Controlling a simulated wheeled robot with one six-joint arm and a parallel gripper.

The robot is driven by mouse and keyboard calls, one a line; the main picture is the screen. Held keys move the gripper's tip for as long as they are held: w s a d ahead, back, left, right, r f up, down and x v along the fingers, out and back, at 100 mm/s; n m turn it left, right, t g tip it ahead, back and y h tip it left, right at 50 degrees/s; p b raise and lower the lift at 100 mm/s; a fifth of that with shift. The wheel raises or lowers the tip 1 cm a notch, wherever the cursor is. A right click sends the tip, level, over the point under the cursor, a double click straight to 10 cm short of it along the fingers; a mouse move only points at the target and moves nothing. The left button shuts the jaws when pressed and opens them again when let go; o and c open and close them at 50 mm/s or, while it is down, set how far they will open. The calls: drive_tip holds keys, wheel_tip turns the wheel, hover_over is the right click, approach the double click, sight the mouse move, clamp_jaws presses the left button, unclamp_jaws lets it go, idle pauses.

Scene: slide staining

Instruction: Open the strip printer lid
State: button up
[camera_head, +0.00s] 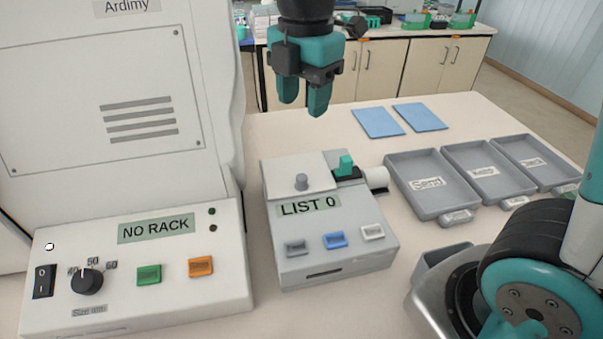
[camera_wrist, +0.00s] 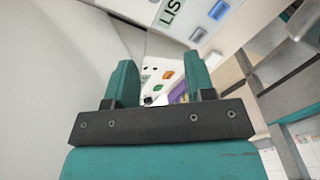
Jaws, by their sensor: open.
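The strip printer (camera_head: 330,245) is a light grey box on the bench, with a "LIST 0" display and several buttons on its front. Its flat lid (camera_head: 286,172) lies on top and looks closed, with a grey round knob (camera_head: 301,182) standing on it. A teal piece and a white roll (camera_head: 376,178) sit at the printer's right side. My gripper (camera_head: 303,105) hangs above and behind the printer, open and empty, apart from the lid. In the wrist view, its teal fingers (camera_wrist: 162,85) are spread, and part of the printer's display (camera_wrist: 172,10) shows at the top. The knob is not visible there.
A large white machine (camera_head: 140,235) reading "NO RACK" stands close on the left. Several grey trays (camera_head: 428,205) are on the right, and two blue pads (camera_head: 377,122) lie behind. My own arm link is at lower right.

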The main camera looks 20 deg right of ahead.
drive_tip(key=w+n, duration=0.1)
drive_tip(key=n, duration=0.1)
drive_tip(key=p, duration=0.2)
approach(302, 177)
drive_tip(key=f, duration=0.9)
drive_tip(key=shift+w+a+f, duration=0.15)
drive_tip(key=shift+a+f, duration=0.05)
clamp_jaws()
